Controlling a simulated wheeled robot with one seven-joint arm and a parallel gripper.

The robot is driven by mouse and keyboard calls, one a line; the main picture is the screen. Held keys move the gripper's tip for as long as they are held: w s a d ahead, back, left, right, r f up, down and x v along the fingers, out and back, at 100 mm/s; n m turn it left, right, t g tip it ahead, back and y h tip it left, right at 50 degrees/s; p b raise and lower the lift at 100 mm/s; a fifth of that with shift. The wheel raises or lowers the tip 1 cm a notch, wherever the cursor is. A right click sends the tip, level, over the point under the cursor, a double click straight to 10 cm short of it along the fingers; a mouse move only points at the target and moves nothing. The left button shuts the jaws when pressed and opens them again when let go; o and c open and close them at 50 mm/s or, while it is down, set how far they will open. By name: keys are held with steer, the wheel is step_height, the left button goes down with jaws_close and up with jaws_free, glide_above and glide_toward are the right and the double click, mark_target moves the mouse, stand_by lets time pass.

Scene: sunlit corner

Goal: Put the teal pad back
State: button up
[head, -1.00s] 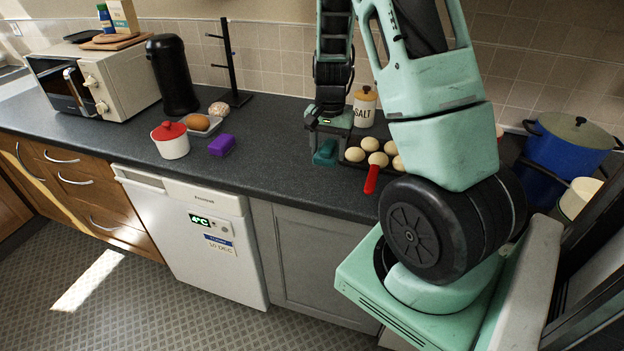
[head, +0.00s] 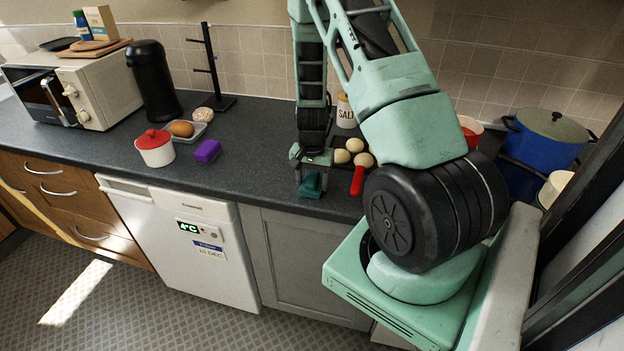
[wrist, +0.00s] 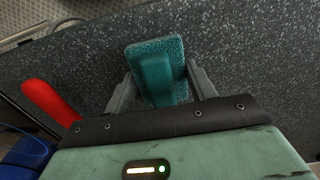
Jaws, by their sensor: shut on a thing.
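The teal pad (head: 311,184) is in my gripper (head: 310,174), near the front edge of the dark worktop (head: 262,181), left of the red pan handle. In the wrist view the pad (wrist: 137,52) is a textured teal slab with a raised teal grip bar, and the fingers of my gripper (wrist: 161,88) are shut on it from both sides. Whether the pad touches the worktop or hangs just above it, I cannot tell. A purple block (head: 207,151) of similar size lies further left on the worktop.
A pan with a red handle (head: 357,180) and pale round items is close on the right; my arm hides part of it. A salt jar (head: 345,113) stands behind. A red-lidded pot (head: 155,150) and a bread tray (head: 199,132) are left. Worktop between purple block and gripper is clear.

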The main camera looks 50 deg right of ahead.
mark_target(312, 178)
steer(key=shift+f, duration=0.15)
steer(key=o, duration=1)
steer(key=shift+c, duration=0.2)
step_height(312, 178, up, 12)
steer(key=b, duration=0.2)
steer(key=a+r+n+y, duration=0.1)
steer(key=a+r+n, duration=0.3)
steer(key=a, duration=0.8)
steer(key=a+r+n, duration=0.2)
steer(key=a+n, duration=0.3)
steer(key=a, duration=0.7)
steer(key=s+a+r+n, duration=0.2)
steer(key=s+a+n, duration=0.4)
steer(key=s+a, duration=0.2)
steer(key=s+a+r+n, duration=0.1)
steer(key=s+a+n, duration=0.5)
steer(key=s+a, duration=0.2)
steer(key=shift+s+a+r, duration=0.3)
steer(key=shift+s+r, duration=0.1)
steer(key=shift+s, duration=0.15)
